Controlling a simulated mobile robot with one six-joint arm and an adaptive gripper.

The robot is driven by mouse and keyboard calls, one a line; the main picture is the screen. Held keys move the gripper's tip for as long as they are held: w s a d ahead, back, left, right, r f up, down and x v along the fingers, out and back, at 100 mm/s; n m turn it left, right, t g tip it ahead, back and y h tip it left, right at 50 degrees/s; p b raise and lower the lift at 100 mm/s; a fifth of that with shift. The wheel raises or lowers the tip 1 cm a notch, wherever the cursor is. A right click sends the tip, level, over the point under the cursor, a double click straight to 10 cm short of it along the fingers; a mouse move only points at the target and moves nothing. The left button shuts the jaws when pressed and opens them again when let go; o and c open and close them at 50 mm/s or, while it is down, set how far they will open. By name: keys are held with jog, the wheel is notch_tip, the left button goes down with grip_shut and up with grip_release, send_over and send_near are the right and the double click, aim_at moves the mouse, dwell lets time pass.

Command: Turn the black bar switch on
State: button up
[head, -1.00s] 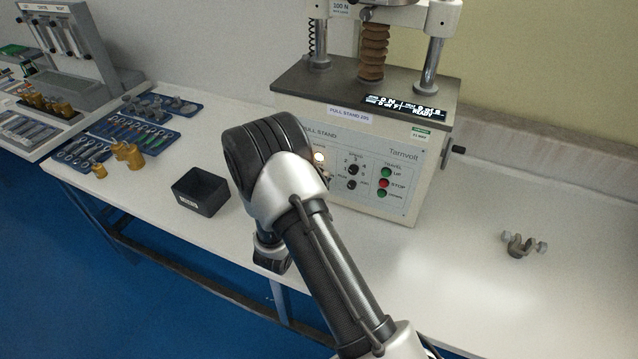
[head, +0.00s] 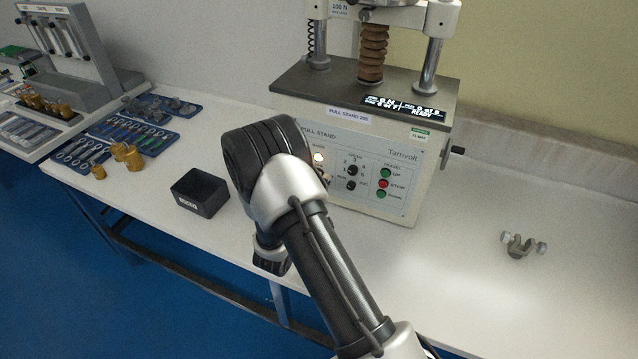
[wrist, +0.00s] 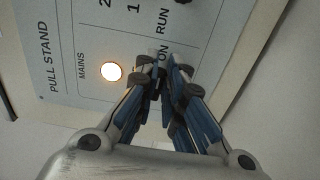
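The black bar switch is mostly hidden by my fingertips. In the wrist view, a small dark piece shows between them, beside the printed word ON, but I cannot tell whether it is the bar. My gripper (wrist: 160,77) is at the pull stand's front panel (wrist: 75,45), with its two fingers close together. Whether they press on the bar is not clear. A round lamp (wrist: 111,71) by the word MAINS is lit; it also shows in the head view (head: 319,158).
The pull stand (head: 425,150) has a rotary knob (head: 352,170) and green and red travel buttons. Its display reads READY. A black bin (head: 201,192) stands left of my arm. A metal clevis (head: 520,245) lies right on the bench. The bench between stand and clevis is clear.

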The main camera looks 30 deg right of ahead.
jog(key=o, duration=0.4)
jog(key=v, duration=1.2)
dwell(0.3)
